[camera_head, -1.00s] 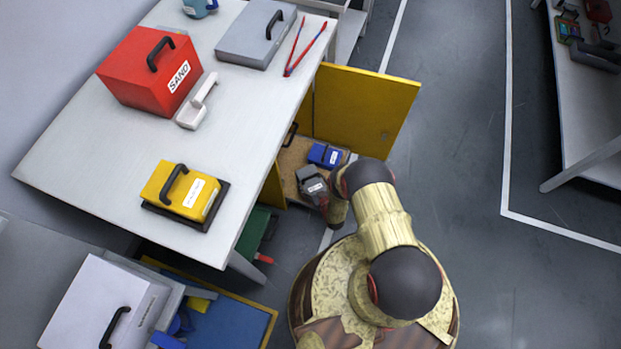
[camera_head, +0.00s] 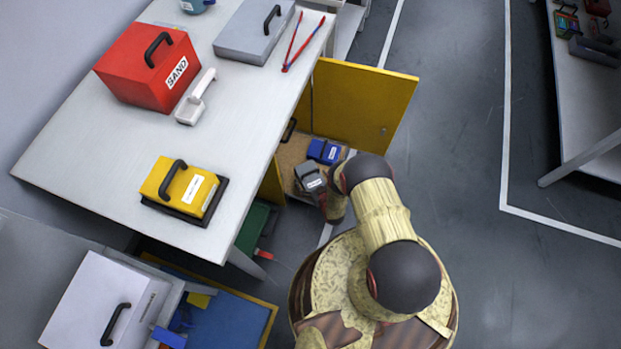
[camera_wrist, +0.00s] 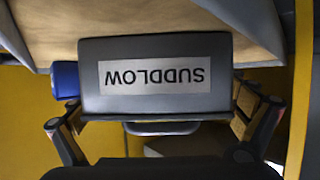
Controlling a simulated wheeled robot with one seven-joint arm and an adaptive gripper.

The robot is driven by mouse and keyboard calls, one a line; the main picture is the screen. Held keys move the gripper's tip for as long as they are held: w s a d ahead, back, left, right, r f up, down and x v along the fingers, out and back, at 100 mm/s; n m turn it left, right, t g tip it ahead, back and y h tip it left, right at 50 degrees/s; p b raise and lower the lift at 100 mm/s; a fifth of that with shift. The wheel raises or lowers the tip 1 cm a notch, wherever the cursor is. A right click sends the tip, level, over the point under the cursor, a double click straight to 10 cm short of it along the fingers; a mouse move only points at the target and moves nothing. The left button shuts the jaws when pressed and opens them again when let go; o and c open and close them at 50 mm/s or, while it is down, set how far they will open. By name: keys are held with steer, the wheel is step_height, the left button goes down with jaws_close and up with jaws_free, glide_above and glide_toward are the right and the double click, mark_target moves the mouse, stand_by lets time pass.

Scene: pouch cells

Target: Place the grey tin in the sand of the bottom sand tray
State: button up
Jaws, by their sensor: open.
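The grey tin (camera_head: 309,178) with a white label sits inside the low yellow cabinet, beside a blue tin (camera_head: 323,151). Tan sand of a bottom tray (camera_head: 292,157) shows around the tins in the head view, and as a tan strip (camera_wrist: 125,18) in the wrist view. The tin's underside is hidden.
The yellow cabinet door (camera_head: 362,103) stands open to the right. The table (camera_head: 120,170) above carries a red SAND box (camera_head: 148,70), a white scoop (camera_head: 195,100), a yellow tin (camera_head: 180,187) and red tongs (camera_head: 303,42).

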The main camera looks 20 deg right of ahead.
steer(key=p+v, duration=0.4)
steer(key=v, duration=0.6)
steer(key=shift+s+d+r, duration=0.1)
steer(key=shift+s+r, duration=0.1)
steer(key=shift+s, duration=0.1)
steer(key=shift+s+r, duration=0.2)
steer(key=shift+s, duration=0.4)
steer(key=shift+s, duration=0.1)
